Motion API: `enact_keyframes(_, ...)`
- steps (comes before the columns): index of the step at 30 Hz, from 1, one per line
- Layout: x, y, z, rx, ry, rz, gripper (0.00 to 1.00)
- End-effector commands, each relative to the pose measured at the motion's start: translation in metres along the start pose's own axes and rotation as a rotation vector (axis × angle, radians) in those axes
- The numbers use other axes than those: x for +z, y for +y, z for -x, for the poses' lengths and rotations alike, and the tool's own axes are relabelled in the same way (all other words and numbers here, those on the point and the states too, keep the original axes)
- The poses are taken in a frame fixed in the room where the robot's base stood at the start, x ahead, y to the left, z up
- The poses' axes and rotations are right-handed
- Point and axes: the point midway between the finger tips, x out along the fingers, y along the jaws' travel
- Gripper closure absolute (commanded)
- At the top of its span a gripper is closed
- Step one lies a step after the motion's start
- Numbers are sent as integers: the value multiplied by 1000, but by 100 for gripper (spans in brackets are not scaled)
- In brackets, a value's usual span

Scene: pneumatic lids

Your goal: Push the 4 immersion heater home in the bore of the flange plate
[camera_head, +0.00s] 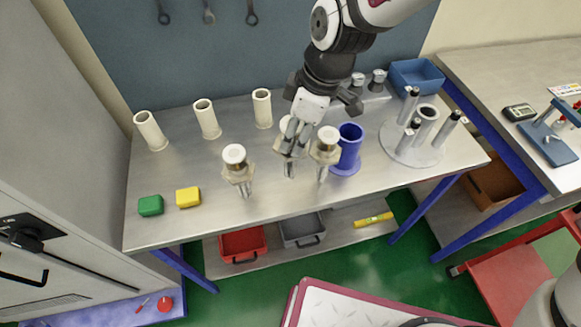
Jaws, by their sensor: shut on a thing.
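My gripper (292,134) points down over the middle of the table. It is shut on the middle one of three heater-like pieces (290,169), each with a metal stem below a hex collar. The fingers hide most of its top. Similar pieces with white caps stand at its left (237,166) and right (325,150). A round grey plate (390,150), which looks like the flange plate, lies at the table's right. Several dark-topped cylinders and an open-topped tube (427,117) stand on it. My gripper is well left of this plate. Its bores cannot be made out.
A blue flanged tube (348,151) stands between my gripper and the round plate. Three cream tubes (206,119) stand along the back. Green (151,205) and yellow (188,197) blocks lie front left. A blue bin (417,77) is back right. The front middle is clear.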

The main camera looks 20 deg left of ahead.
Motion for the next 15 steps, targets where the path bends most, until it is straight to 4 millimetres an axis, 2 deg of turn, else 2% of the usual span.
enact_keyframes(15, -8, 0, 28, 2, 2, 1, 100)
